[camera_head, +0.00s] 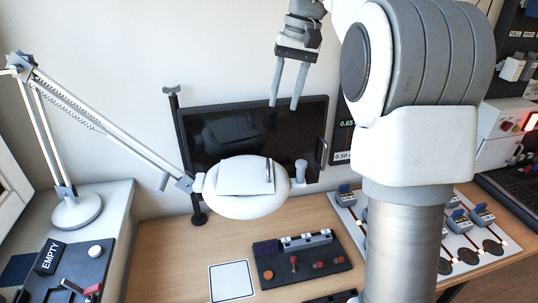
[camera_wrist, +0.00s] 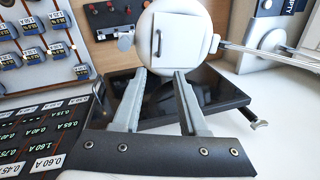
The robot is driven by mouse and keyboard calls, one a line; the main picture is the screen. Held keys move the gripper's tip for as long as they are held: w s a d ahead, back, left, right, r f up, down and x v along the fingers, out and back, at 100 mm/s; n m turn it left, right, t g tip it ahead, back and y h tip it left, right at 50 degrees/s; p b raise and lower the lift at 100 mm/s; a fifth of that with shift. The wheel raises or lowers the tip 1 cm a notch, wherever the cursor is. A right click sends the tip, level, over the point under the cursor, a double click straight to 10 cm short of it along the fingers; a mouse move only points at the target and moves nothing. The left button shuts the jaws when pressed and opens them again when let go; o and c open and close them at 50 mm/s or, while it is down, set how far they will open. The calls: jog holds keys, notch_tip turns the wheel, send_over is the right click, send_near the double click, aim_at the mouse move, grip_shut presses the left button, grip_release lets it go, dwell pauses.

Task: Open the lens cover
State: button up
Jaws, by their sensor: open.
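The lens cover (camera_head: 243,178) is a flat white square lid on the round white lamp head (camera_head: 215,205). It appears closed, lying flat over the head. A thin upright handle stands near its right edge in the head view; in the wrist view the dark handle (camera_wrist: 158,43) is on the left side of the cover (camera_wrist: 182,38). My gripper (camera_head: 285,104) is open and empty, above and behind the lamp head in the head view. In the wrist view my fingers (camera_wrist: 160,76) point toward the lamp head, apart from the handle.
The jointed lamp arm (camera_head: 110,125) runs from its base (camera_head: 77,210) at left to the head. A black framed panel (camera_head: 225,128) stands behind the head. Below are a desk with a switch box (camera_head: 300,264) and a white pad (camera_head: 231,280). Breakers (camera_head: 482,214) sit right.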

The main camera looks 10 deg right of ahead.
aim_at(268, 164)
jog(key=a+f+b, duration=0.1)
jog(key=f, duration=0.4)
jog(key=a+f, duration=0.1)
jog(key=f, duration=0.4)
jog(key=a+f+b, duration=0.1)
jog(key=f, duration=0.4)
jog(key=shift+w+f+b, duration=0.25)
jog(key=shift+w+b, duration=0.05)
jog(key=shift+b, duration=0.05)
grip_shut()
dwell(0.6)
